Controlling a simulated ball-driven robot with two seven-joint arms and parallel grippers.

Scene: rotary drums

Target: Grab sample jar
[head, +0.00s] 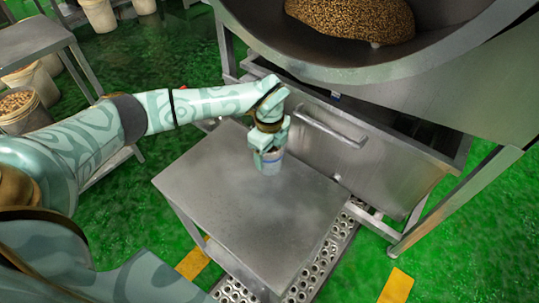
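The sample jar (271,166) is a small, pale, translucent cup with a bluish band. It looks upright, at the back part of the small metal table. My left gripper (269,148) reaches down over the jar from above, with its fingers at the jar's upper part. The fingers and wrist hide the jar's top, and I cannot tell whether they are closed on it. My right gripper is not in view.
The small metal table (249,211) is otherwise bare. Behind it are a steel bin with a handle (334,130) and a large drum (400,62) holding brown grain (352,18). Buckets (22,110) stand at left. A perforated floor drain (325,262) runs beside the table.

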